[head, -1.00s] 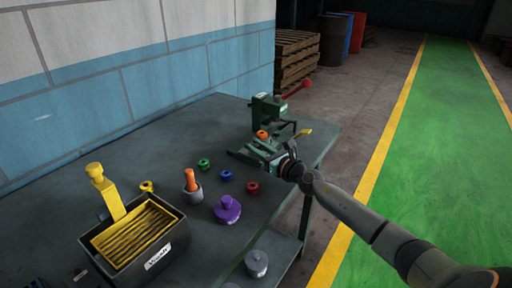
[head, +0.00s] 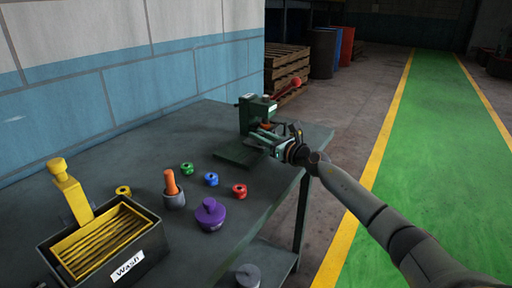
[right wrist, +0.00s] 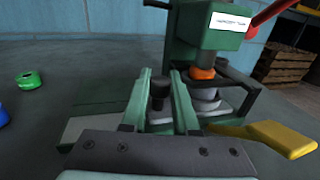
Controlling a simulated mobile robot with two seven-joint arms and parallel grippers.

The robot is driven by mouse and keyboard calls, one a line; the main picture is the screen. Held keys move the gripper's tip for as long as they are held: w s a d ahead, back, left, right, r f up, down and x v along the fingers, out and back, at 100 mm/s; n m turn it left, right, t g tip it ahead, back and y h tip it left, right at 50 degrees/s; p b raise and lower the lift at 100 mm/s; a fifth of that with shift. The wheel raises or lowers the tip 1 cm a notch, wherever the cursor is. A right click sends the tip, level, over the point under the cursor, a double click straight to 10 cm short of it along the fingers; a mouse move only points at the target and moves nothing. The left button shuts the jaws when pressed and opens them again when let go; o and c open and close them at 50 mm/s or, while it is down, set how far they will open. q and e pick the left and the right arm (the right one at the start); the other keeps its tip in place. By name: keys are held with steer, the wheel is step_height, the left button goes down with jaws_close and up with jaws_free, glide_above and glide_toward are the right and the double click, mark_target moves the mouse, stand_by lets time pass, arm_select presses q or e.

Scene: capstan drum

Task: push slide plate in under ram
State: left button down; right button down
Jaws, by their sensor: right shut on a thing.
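The green press (head: 256,110) stands near the far right corner of the table; it also shows in the right wrist view (right wrist: 208,42). The slide plate (right wrist: 233,98) sits at the press, with an orange ring (right wrist: 203,73) above a round grey seat on it. The ring is directly below the press head; the ram's tip is mostly hidden. My right gripper (right wrist: 160,92) has its fingers on both sides of a black knob (right wrist: 159,88) and is shut on it. In the head view, my right gripper (head: 274,139) hides part of the plate. My left gripper is not in view.
A red-knobbed lever (head: 292,85) extends from the press. A yellow handle (right wrist: 280,137) sticks out at the right. Green (head: 187,168), blue (head: 211,179) and red (head: 239,190) rings, a purple part (head: 210,213) and a wash bin (head: 128,266) occupy the nearer table.

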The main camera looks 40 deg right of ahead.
steer(key=shift+d, duration=0.25)
steer(key=shift+r, duration=0.15)
steer(key=c, duration=0.9)
jaws_free()
steer(key=shift+d, duration=0.1)
